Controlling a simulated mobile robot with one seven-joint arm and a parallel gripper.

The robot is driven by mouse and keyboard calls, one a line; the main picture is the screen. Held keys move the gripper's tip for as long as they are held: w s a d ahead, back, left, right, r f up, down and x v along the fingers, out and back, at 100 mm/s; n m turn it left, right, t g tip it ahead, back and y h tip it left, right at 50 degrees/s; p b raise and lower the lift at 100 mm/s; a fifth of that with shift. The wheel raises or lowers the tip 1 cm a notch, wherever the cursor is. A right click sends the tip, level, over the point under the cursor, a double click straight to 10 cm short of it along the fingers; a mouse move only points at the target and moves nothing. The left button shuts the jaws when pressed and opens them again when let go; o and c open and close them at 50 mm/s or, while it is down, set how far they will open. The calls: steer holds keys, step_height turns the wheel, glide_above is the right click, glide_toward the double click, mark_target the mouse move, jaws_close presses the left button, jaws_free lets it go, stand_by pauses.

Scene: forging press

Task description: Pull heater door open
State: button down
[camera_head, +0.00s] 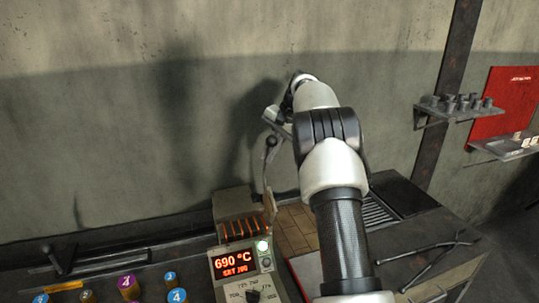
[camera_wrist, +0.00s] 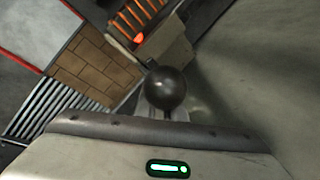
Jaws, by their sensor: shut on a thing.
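The heater (camera_head: 236,204) is a grey-beige box with glowing orange bars in its front, at the lower middle of the head view. It also shows at the top of the wrist view (camera_wrist: 168,45). A dark lever handle with a ball knob (camera_head: 271,142) rises from its right side. The same ball knob (camera_wrist: 165,86) is large in the middle of the wrist view. My gripper (camera_head: 273,127) is at the top of this handle, shut on it by the knob. The fingers are mostly hidden in the wrist view (camera_wrist: 163,112). I cannot tell how far the door is open.
A control panel (camera_head: 237,265) reading 690 °C stands in front of the heater. Tan bricks (camera_head: 296,222) and a metal grate (camera_head: 377,211) lie to its right. Tongs (camera_head: 440,258) lie on the right-hand table. The wall (camera_head: 130,130) is close behind.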

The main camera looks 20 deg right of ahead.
steer(key=shift+a+f, duration=0.1)
steer(key=shift+a, duration=0.2)
steer(key=c, duration=1.8)
jaws_free()
steer(key=shift+s+a, duration=0.1)
steer(key=shift+c, duration=0.2)
steer(key=shift+d, duration=0.2)
steer(key=shift+d+r, duration=0.2)
steer(key=shift+r, duration=0.35)
steer(key=v, duration=1.1)
